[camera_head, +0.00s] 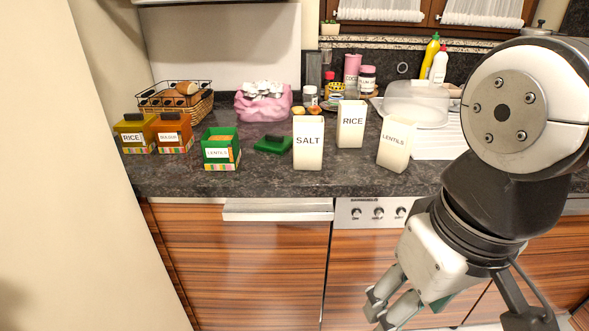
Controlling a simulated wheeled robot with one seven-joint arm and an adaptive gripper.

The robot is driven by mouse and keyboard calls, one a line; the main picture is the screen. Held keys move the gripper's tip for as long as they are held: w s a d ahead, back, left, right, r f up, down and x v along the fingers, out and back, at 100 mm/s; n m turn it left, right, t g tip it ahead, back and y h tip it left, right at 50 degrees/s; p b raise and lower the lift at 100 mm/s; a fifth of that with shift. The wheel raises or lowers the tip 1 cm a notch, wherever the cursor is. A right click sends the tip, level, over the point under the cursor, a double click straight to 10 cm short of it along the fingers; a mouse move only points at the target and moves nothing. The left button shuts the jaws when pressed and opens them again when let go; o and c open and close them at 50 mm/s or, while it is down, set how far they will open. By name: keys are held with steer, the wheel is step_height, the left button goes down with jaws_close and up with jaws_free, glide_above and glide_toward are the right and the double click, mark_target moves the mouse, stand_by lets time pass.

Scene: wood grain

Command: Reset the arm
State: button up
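My arm comes down along the right side of the picture, in front of the counter. My gripper (384,308) is low in front of the cabinet fronts, below the counter edge and apart from the things on the counter. Its pale fingers point down and to the left. The view does not show clearly whether it is open or shut. A small teal-green patch (441,301) shows beside the gripper body, and I cannot tell what it belongs to.
On the counter (262,182) stand an open green lentils box (220,148), a green lid (273,145), lidded rice (135,133) and orange (173,133) boxes, and white salt (308,143), rice (351,123) and lentils (394,144) containers. A drawer handle (277,210) juts out below.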

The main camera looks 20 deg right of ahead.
stand_by(0.4)
step_height(320, 180, up, 16)
steer(key=t+p, duration=0.2)
steer(key=p, duration=1.2)
steer(key=shift+f+t, duration=0.2)
steer(key=shift+t, duration=0.2)
